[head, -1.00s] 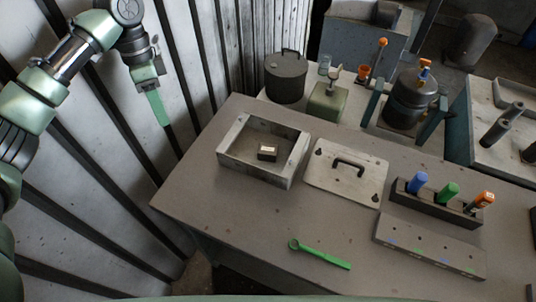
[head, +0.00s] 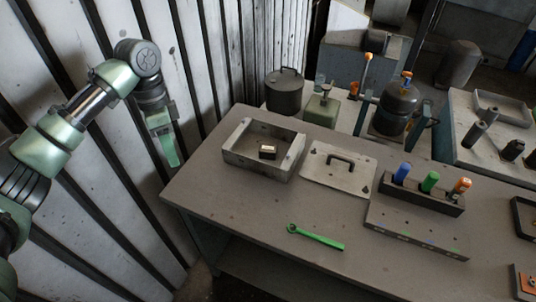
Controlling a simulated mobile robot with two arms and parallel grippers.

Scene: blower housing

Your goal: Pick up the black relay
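The black relay (head: 267,153) is a small dark block with a pale top. It sits inside the open grey metal housing box (head: 257,171) on the table, near the middle of the box floor. My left gripper (head: 172,158) hangs beside the corrugated wall, to the left of the box and well apart from it. Its green fingers point down and are seen from the side, so I cannot tell whether they are open or shut. Nothing shows in them. My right gripper is not in view.
A cover plate with a black handle (head: 339,168) lies right of the box. A green wrench (head: 316,237) lies in front. A rack (head: 432,196) holds blue, green and orange-handled tools at the right. The table's (head: 235,219) left front area is clear.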

